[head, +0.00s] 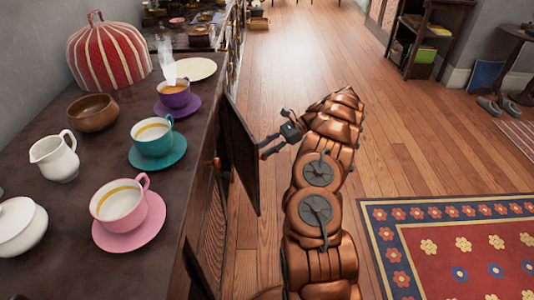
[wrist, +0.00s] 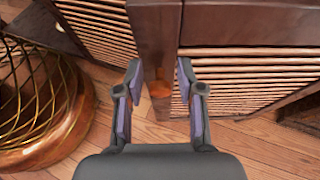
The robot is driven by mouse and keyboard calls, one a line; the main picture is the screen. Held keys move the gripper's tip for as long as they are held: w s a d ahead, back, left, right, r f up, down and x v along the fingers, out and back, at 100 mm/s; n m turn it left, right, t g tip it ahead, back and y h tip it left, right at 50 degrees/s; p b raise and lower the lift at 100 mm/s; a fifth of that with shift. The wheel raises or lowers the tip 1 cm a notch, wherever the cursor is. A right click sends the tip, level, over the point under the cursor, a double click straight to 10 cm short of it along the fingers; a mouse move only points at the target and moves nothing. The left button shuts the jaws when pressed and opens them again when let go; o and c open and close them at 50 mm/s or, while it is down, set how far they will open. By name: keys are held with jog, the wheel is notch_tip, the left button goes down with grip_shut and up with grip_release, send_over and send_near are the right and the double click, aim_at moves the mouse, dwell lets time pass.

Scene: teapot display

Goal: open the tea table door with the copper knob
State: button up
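The dark tea table (head: 105,190) runs along the left of the head view. A door panel (head: 241,160) stands out from its front side, swung open, and a slatted panel (head: 207,237) shows nearer to me. A small copper knob (head: 212,163) shows at the table's front side. My gripper (head: 264,147) is beside the outer face of the open panel.
Cups on saucers (head: 152,138), a white jug (head: 54,156), a brown bowl (head: 93,113) and a striped tea cosy (head: 107,52) stand on the table. A wire-ribbed copper object (wrist: 38,100) is at left in the wrist view.

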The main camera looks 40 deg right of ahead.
notch_tip(320, 180, up, 7)
jog(key=shift+f, duration=0.15)
dwell(0.4)
